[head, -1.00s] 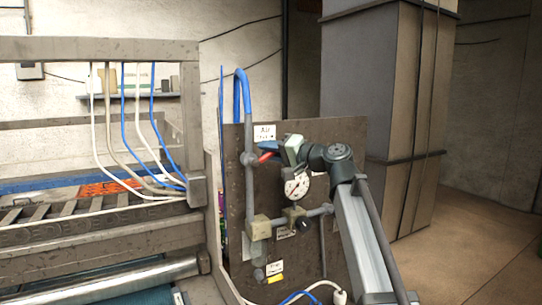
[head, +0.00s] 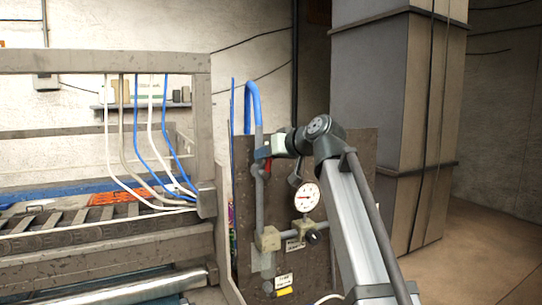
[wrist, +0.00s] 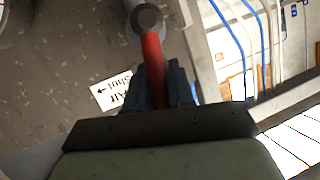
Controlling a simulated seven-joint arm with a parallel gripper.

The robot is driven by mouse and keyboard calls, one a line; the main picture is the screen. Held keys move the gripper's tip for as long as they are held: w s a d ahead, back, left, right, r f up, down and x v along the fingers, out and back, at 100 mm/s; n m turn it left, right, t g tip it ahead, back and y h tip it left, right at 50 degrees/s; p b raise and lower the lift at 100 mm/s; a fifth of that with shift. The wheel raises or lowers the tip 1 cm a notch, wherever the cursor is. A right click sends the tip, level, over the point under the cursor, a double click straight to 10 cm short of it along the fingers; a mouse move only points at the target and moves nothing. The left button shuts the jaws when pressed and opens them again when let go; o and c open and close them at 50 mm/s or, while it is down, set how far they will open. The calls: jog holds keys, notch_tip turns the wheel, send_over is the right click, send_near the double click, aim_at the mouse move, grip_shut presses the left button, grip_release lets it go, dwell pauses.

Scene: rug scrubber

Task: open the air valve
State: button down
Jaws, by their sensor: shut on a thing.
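The air valve has a red lever, which runs from a grey round pivot (wrist: 147,18) in the wrist view. My gripper (wrist: 163,88) is shut on the red lever (wrist: 152,50), with dark blue fingers on both sides of it. Only a bit of red lever (head: 268,164) shows there. A white label (wrist: 115,90) reading "Air Shut" with an arrow lies beside the fingers.
A round white gauge (head: 306,197) sits right of the pipe, below my wrist. A blue hose (head: 252,100) joins the pipe top. A machine frame (head: 206,130) with hanging hoses stands close on the left. A tall grey cabinet (head: 368,80) stands behind on the right.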

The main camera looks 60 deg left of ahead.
jog(key=shift+s+n+t, duration=0.5)
jog(key=shift+s+n, duration=0.05)
jog(key=shift+n, duration=0.15)
jog(key=c, duration=1.1)
grip_release()
jog(key=v, duration=1.3)
jog(key=shift+d+r, duration=0.3)
jog(key=shift+r, duration=0.05)
jog(key=v, duration=0.9)
jog(key=shift+r, duration=0.15)
